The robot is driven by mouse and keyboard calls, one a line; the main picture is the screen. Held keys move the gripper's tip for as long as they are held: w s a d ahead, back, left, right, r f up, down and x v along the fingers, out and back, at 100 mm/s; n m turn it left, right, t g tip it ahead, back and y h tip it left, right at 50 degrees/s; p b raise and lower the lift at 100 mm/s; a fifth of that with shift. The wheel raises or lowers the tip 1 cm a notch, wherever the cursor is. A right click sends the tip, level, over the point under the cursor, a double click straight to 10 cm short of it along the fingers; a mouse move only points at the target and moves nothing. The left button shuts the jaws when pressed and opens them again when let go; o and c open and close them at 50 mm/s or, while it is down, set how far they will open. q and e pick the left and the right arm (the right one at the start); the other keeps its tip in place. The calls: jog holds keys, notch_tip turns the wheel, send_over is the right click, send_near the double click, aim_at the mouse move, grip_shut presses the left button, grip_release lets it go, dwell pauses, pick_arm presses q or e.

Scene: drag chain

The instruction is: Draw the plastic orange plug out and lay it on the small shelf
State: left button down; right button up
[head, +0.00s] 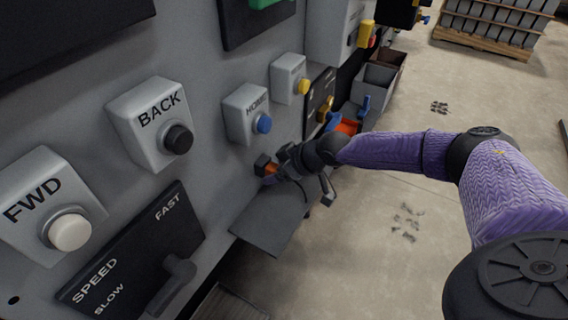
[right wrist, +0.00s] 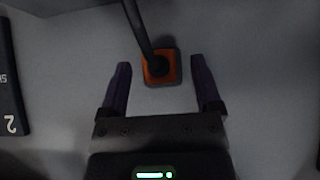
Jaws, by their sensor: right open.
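The orange plug (right wrist: 157,68) sits in a grey square socket on the panel in the right wrist view, with a dark cable running up from it. In the head view its orange (head: 270,170) shows just left of my right gripper. My right gripper (right wrist: 160,78) is open, with its two fingers on either side of the plug and a gap on both sides. The small shelf (head: 270,222) is a grey plate sticking out from the panel below the plug, and it looks bare. My left gripper is not in view.
The panel carries the FWD (head: 70,228), BACK (head: 177,138) and HOME (head: 263,123) button boxes and a black speed lever plate (head: 135,262). Grey bins (head: 375,85) stand beyond my right arm. The floor at right is open, with a loaded pallet (head: 490,38) far back.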

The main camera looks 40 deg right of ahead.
grip_shut()
jog(key=c, duration=0.6)
grip_release()
grip_shut()
jog(key=shift+s+d+r+p, duration=0.1)
jog(key=shift+s+d+p, duration=0.2)
jog(key=shift+s, duration=0.4)
jog(key=shift+s+d+p, duration=0.2)
jog(key=shift+s+d, duration=0.1)
jog(key=shift+s, duration=0.4)
